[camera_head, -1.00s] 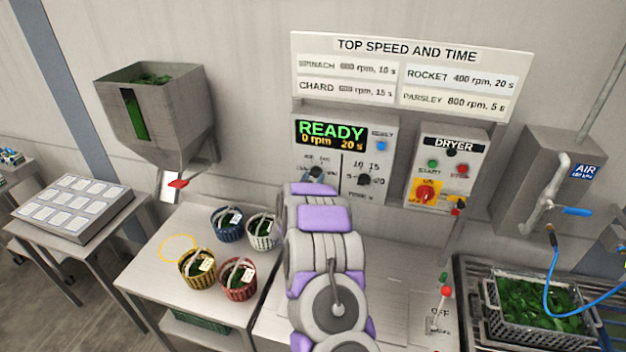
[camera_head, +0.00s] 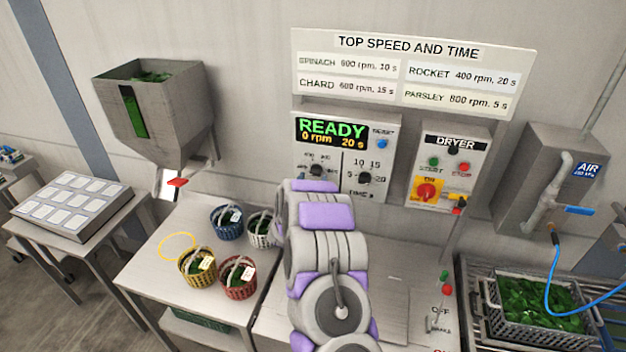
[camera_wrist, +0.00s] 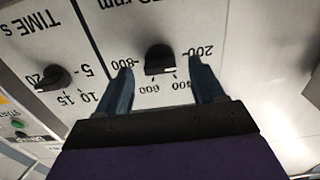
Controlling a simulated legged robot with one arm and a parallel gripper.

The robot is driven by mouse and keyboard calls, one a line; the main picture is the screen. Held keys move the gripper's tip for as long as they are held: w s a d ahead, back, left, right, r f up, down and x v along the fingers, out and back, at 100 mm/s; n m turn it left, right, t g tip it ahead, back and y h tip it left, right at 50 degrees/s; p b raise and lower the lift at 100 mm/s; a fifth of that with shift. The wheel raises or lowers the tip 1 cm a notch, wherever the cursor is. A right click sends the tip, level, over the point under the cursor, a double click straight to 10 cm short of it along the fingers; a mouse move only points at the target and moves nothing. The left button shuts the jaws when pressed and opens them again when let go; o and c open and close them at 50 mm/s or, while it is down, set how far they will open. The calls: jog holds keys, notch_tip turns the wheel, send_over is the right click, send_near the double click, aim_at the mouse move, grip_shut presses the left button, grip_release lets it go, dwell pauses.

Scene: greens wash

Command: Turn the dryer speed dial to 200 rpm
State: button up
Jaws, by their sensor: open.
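The speed dial is a black knob (camera_wrist: 159,58) on the pale control panel. It is upside down in the wrist view, with 200, 400, 600 and 800 around it. Its white mark faces the 400 and 600 side; I cannot tell exactly which value it points at. The dial also shows in the head view (camera_head: 317,170), above my arm. My gripper (camera_wrist: 160,66) is open, with one finger on each side of the knob, near the 800 and 200 labels. I cannot tell whether either finger touches it. The display (camera_head: 331,132) reads READY, 0 rpm, 20 s.
The time dial (camera_wrist: 52,77) sits beside the speed dial. The dryer box (camera_head: 447,167) with start, stop and red-yellow switch is to the right. A sign (camera_head: 413,48) hangs above. Several small baskets (camera_head: 239,289) stand on the left table, below a hopper (camera_head: 160,105).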

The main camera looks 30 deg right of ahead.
jog(key=b+v, duration=0.2)
jog(key=v, duration=1.3)
jog(key=shift+s+a, duration=0.2)
jog(key=shift+s, duration=0.05)
